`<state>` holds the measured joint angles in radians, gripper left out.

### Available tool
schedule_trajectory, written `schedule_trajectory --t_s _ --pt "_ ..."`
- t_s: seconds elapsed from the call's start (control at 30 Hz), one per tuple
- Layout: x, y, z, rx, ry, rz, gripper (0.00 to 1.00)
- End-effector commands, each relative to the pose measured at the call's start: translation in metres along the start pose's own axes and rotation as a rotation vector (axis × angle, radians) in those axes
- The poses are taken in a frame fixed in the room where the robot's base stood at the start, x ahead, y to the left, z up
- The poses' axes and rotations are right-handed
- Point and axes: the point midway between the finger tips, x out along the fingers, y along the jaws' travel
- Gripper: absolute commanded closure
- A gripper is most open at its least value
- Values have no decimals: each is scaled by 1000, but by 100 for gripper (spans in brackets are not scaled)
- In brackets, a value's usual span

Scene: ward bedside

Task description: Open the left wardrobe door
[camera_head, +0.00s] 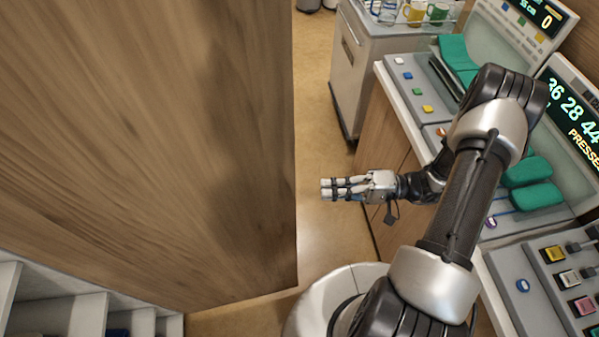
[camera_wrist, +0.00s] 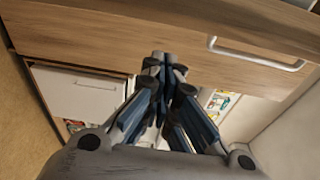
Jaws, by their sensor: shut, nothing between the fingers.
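A large wooden door panel (camera_head: 170,130) fills the left of the head view and stands out from white shelf compartments (camera_head: 60,312) at lower left. It looks like the wardrobe door, standing open. In the wrist view, a wooden panel (camera_wrist: 120,45) spans the top and carries a pale bar handle (camera_wrist: 255,54) at right. My gripper (camera_head: 326,188) is shut and empty, just right of the panel's free edge in the head view. In the wrist view its closed fingertips (camera_wrist: 163,60) overlap the panel's lower edge, left of the handle and apart from it. Contact with the panel cannot be told.
A pale drawer front (camera_wrist: 80,92) and shelves with small coloured items (camera_wrist: 215,100) show beyond the panel. At right is a console (camera_head: 405,85) with buttons, green pads and displays. A grey cart (camera_head: 352,75) with mugs stands behind. Bare floor (camera_head: 318,235) lies between panel and console.

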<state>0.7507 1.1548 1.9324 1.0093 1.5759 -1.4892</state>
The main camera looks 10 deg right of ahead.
Motion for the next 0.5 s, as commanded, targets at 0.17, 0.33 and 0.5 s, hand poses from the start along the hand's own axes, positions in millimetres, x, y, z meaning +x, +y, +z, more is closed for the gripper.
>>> schedule_trajectory --t_s 0.17,0.33,0.5 --pt "-8 7 -14 -36 98 -28 100" --pt "17 6 -15 -34 92 -27 100" --pt "54 5 -18 -34 89 -26 100"
